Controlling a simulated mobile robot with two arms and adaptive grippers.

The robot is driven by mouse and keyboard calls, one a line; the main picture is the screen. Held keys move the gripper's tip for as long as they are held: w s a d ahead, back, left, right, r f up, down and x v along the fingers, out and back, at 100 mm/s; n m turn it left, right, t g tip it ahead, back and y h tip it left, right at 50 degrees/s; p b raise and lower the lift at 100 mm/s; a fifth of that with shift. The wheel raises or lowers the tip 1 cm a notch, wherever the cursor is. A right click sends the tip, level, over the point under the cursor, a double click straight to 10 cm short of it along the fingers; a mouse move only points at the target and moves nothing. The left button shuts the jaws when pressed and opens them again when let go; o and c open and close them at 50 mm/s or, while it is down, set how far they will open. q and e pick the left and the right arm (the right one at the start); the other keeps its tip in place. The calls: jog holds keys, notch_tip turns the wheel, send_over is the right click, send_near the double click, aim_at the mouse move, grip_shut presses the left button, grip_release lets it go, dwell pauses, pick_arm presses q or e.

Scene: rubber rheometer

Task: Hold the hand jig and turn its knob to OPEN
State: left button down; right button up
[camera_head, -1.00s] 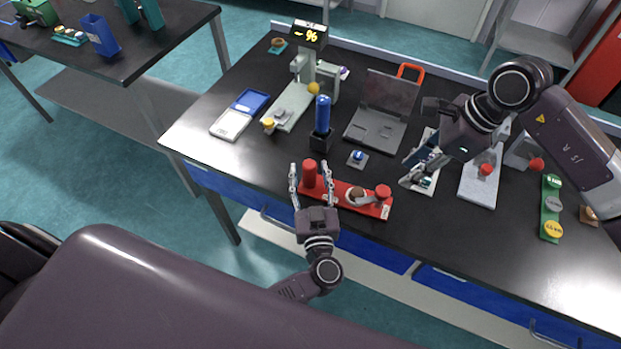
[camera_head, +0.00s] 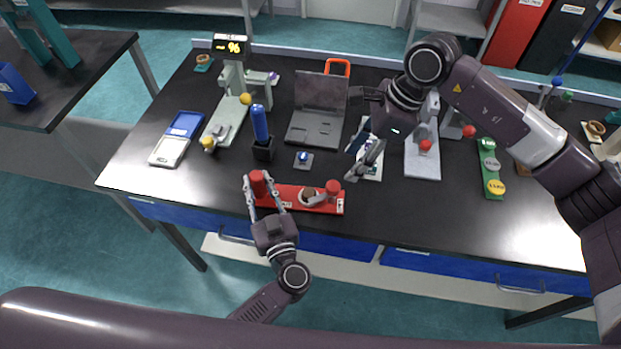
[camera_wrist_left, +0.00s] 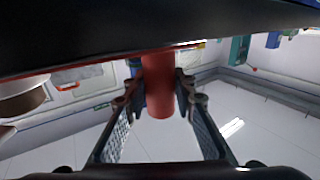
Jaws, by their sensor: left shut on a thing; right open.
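The hand jig is a red plate (camera_head: 289,204) lying near the front edge of the black table. An upright red handle (camera_head: 258,183) stands at its left end and a red knob (camera_head: 333,187) at its right end. A dark round piece with a pale rim (camera_head: 309,196) sits between them. My left gripper (camera_head: 261,182) is shut on the red handle, which also shows between the fingers in the left wrist view (camera_wrist_left: 158,85). My right gripper (camera_head: 355,164) is open, up and to the right of the knob, apart from it. The knob's label is too small to read.
A small block with a blue knob (camera_head: 303,158) lies behind the jig. A grey stand with a red knob (camera_head: 422,165) is to the right.

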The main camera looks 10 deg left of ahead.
aim_at(333, 185)
jog(key=a+r+m+h, duration=0.3)
jog(key=a+m+h, duration=0.1)
jog(key=m, duration=1.7)
notch_tip(333, 185, down, 12)
jog(key=shift+s+f, duration=0.1)
jog(key=c, duration=1.2)
jog(key=shift+o, duration=0.2)
